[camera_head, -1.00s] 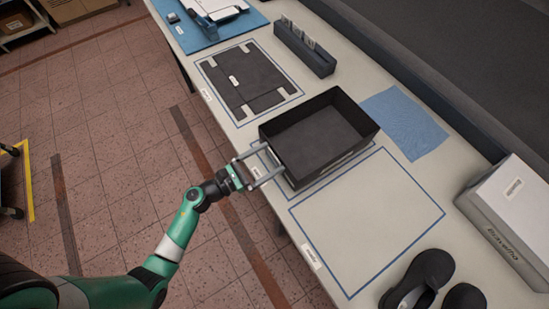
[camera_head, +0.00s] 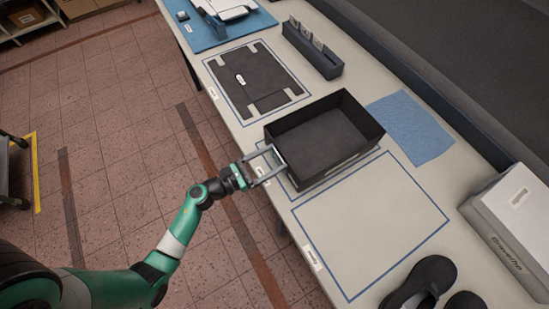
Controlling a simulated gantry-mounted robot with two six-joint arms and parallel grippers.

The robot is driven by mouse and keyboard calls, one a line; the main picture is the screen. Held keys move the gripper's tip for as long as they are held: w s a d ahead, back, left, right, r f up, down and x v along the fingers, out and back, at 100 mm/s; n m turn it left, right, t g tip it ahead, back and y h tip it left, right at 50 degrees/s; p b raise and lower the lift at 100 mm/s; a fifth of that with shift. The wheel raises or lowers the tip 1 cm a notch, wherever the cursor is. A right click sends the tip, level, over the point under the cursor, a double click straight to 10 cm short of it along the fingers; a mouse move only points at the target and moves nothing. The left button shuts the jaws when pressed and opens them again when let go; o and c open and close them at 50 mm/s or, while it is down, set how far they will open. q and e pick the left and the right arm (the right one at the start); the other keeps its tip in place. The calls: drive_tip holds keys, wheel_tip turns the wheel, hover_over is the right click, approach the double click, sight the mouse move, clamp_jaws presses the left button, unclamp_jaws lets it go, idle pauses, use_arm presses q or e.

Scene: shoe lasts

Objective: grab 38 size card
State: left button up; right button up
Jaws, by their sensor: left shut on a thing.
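My left gripper (camera_head: 274,163) is at the near left wall of a black open bin (camera_head: 354,152). Its two long grey fingers stand apart, with a thin pale edge (camera_head: 280,153) between their tips. This looks like a card seen nearly edge-on; I cannot read any number on it. Whether it touches the bin wall I cannot tell. A dark card rack (camera_head: 312,52) at the back of the table holds several small pale cards, too small to read. My right gripper is not in view.
The bin looks empty. A dark flat panel (camera_head: 255,85), a blue cloth (camera_head: 412,128), a white box (camera_head: 515,225) and dark shoe-like forms (camera_head: 425,280) lie around it. The blue-outlined area (camera_head: 370,225) in front is clear.

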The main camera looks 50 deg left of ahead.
use_arm(q)
wheel_tip(320, 180, up, 10)
drive_tip(key=p, duration=0.5)
drive_tip(key=shift+f, duration=0.15)
